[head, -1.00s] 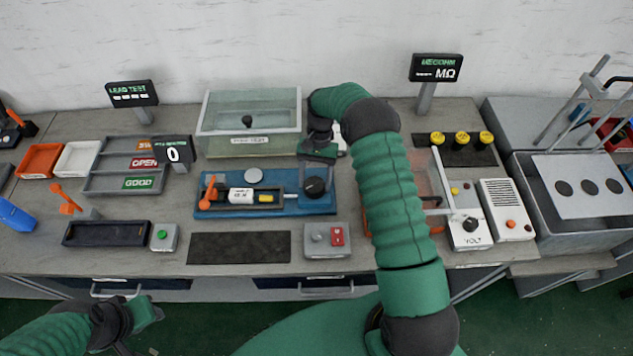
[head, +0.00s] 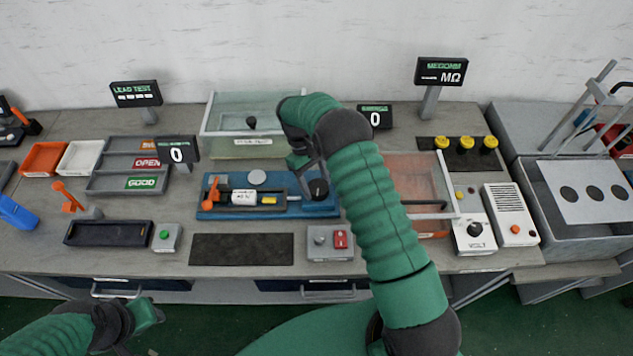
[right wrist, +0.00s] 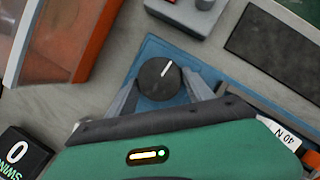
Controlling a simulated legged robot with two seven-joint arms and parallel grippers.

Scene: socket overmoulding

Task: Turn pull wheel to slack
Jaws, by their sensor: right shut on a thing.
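The pull wheel is a black round knob (head: 318,189) with a white pointer line, at the right end of the blue pull fixture (head: 215,208). It also shows in the right wrist view (right wrist: 160,79), where its line points up and slightly right. My right gripper (head: 312,178) is at the wheel, its grey fingers (right wrist: 165,92) on either side of it and shut on it. The fixture holds a white labelled part (head: 243,197) and a yellow piece. My left gripper (head: 150,313) is at the lower left, off the bench, away from the fixture; its jaw state is unclear.
A clear-lidded box (head: 250,130) stands behind the fixture. A red-tinted clear guard (head: 425,180) stands to the right. A small box with a red switch (head: 341,239) and a dark mat (head: 240,249) lie in front. A display reading 0 (head: 375,117) stands behind my right arm.

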